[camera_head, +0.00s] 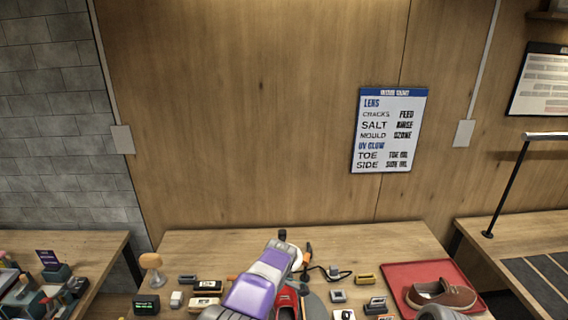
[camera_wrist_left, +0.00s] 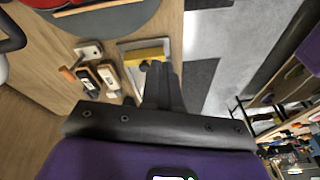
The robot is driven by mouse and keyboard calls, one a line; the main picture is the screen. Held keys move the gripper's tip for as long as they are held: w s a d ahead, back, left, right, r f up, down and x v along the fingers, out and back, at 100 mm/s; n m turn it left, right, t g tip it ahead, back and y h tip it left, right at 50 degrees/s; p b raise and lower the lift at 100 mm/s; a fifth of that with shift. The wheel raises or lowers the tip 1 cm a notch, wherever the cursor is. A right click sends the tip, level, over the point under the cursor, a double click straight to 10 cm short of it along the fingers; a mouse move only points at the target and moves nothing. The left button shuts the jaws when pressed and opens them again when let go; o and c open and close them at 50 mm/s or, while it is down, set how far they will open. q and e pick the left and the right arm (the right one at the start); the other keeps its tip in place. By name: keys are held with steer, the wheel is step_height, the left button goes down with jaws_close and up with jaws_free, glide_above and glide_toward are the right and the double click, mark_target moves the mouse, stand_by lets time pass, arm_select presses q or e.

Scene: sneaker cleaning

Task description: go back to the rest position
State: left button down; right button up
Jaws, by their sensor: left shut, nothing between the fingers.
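My left arm (camera_head: 262,285), purple and white, reaches up over the middle of the workbench in the head view and covers part of it. In the left wrist view my left gripper (camera_wrist_left: 159,80) has its dark fingers together, with nothing between them. Its tips overlap a tray with a yellow block (camera_wrist_left: 146,54) in the picture; I cannot tell the height between them. A red shoe (camera_head: 287,304) is partly hidden behind my left arm, beside a grey round disc (camera_head: 314,306).
A brown shoe (camera_head: 443,294) lies on a red tray (camera_head: 407,270) at the bench's right. The bench's back strip (camera_head: 200,243) is clear. A chart (camera_head: 389,130) hangs on the wall.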

arm_select(q)
steer(key=s+a+f+m+h, duration=0.25)
steer(key=s+f, duration=0.25)
steer(key=f, duration=0.5)
steer(key=s+a+f+m+h, duration=0.1)
steer(key=s+a+f+m, duration=0.3)
steer(key=f, duration=0.6)
steer(key=s+d+f+m+t+h, duration=0.1)
steer(key=s+d+f+m+h, duration=0.15)
steer(key=s, duration=0.65)
steer(key=s+d+f+m+h, duration=0.1)
steer(key=s+f+m, duration=0.15)
steer(key=s, duration=0.65)
step_height(320, 180, down, 10)
steer(key=w+m+b, duration=0.1)
steer(key=b, duration=0.9)
steer(key=shift+a+f+b, duration=0.15)
steer(key=shift+a+b, duration=0.05)
steer(key=shift+b, duration=0.15)
arm_select(e)
step_height(320, 180, down, 11)
steer(key=shift+s+r, duration=0.2)
steer(key=shift+s, duration=0.1)
